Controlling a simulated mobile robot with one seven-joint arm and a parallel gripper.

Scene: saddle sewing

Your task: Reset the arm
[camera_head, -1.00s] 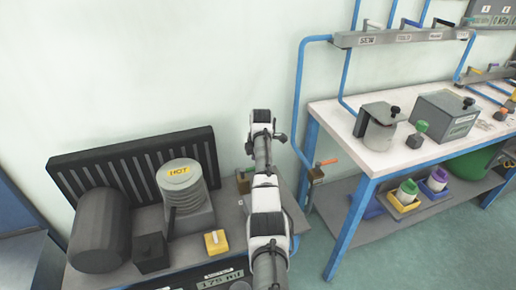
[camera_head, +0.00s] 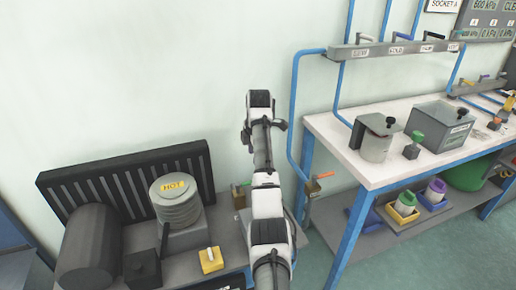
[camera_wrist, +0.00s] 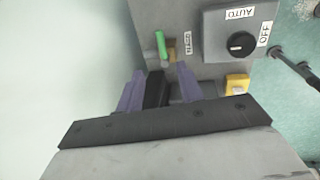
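My arm (camera_head: 266,200) stands upright in the middle of the head view, in front of the pale wall and at the right end of the low grey bench. My gripper's end cannot be made out there. In the wrist view my gripper (camera_wrist: 160,78) has two purple fingers set apart, with no held object clearly visible. A black block shows between or behind them; I cannot tell whether it touches them. Beyond the fingers is a grey panel (camera_wrist: 178,18) with a green lever (camera_wrist: 161,44).
The wrist view shows a black AUTO/OFF knob (camera_wrist: 241,43) and a yellow block (camera_wrist: 237,84). In the head view, a ribbed cylinder (camera_head: 178,203) and dark drum (camera_head: 88,248) stand left of my arm. A white-topped workbench (camera_head: 345,125) and blue pipes (camera_head: 295,100) are right.

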